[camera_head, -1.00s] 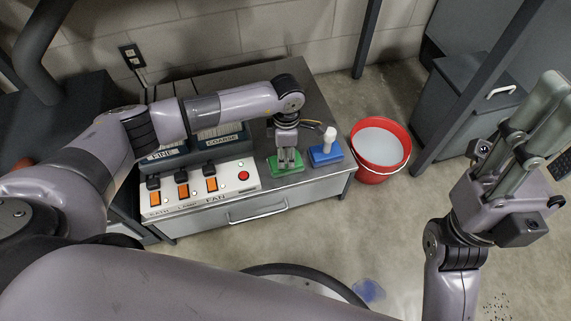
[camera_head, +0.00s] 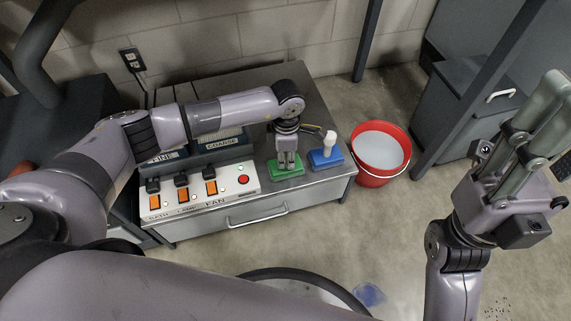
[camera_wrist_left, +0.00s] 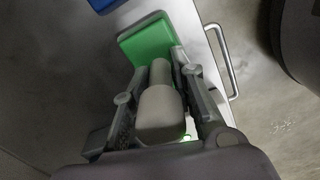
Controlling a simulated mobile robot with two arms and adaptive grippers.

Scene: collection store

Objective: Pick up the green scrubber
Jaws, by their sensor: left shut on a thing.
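The green scrubber (camera_head: 285,172) is at the front of the grey metal cabinet top, left of a blue scrubber (camera_head: 326,158). My left gripper (camera_head: 288,160) points down over it and is shut on its handle. In the left wrist view the pale grey handle (camera_wrist_left: 160,112) lies between the two fingers (camera_wrist_left: 158,95), with the green head (camera_wrist_left: 148,42) beyond them. I cannot tell whether the head touches the cabinet top. My right gripper (camera_head: 545,115) is raised at the right, away from the cabinet; its finger gap is unclear.
The blue scrubber with a white handle stands close on the right. A switch panel (camera_head: 222,193) with orange rockers and a red button is on the left, with bins labelled FINE and COARSE (camera_head: 220,143) behind. A red bucket (camera_head: 375,178) stands right of the cabinet (camera_head: 317,105).

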